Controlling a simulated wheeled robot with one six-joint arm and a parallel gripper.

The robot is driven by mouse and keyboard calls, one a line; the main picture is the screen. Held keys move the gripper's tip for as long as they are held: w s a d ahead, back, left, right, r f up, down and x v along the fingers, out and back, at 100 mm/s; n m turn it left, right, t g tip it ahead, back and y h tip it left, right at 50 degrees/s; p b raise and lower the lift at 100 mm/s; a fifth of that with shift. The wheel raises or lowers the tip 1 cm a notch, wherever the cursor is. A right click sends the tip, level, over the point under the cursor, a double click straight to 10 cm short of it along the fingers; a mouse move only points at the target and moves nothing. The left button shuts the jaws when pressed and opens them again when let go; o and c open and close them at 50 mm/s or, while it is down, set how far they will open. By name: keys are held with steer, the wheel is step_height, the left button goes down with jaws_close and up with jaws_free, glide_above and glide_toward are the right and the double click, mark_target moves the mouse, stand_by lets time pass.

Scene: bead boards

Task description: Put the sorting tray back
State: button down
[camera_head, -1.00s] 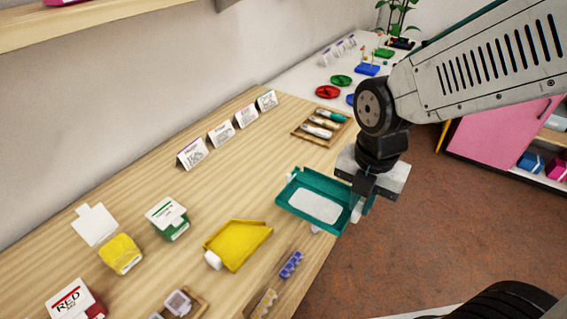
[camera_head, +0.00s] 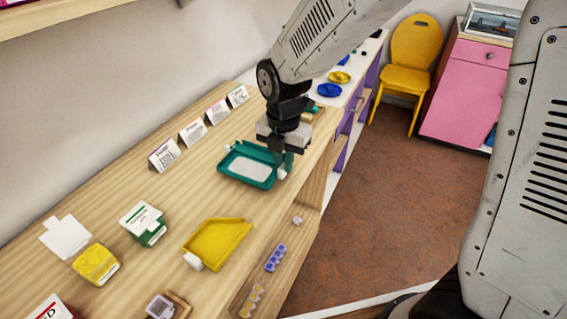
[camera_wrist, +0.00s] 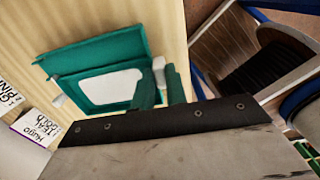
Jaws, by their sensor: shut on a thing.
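The teal sorting tray (camera_head: 246,168), with a white inner panel, is over the wooden table near its right edge. My gripper (camera_head: 285,163) is shut on the tray's right end. In the wrist view the tray (camera_wrist: 97,62) extends left from my gripper's teal fingers (camera_wrist: 160,88). The tray looks about level. I cannot tell whether it touches the tabletop or hangs just above it. My gripper hides part of its right end.
A yellow tray (camera_head: 217,243) lies nearer on the table, beside a green box (camera_head: 143,225) and a yellow box (camera_head: 96,264). Folded cards (camera_head: 165,155) stand along the wall side. Bare wood lies between cards and teal tray. A yellow chair (camera_head: 405,70) stands beyond.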

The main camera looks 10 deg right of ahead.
steer(key=shift+f, duration=0.55)
steer(key=shift+f, duration=0.15)
steer(key=c, duration=1.4)
jaws_free()
step_height(320, 180, up, 12)
steer(key=shift+r, duration=0.2)
steer(key=s+d+r+m, duration=0.2)
steer(key=s+d+m, duration=0.6)
steer(key=s+m, duration=0.3)
steer(key=s+d+r+m+t, duration=0.1)
steer(key=s+d+m, duration=0.7)
steer(key=m, duration=0.9)
steer(key=s+r, duration=0.1)
steer(key=s, duration=0.2)
steer(key=shift+s+d+r, duration=0.15)
steer(key=shift+d+r, duration=0.05)
steer(key=shift+r, duration=0.1)
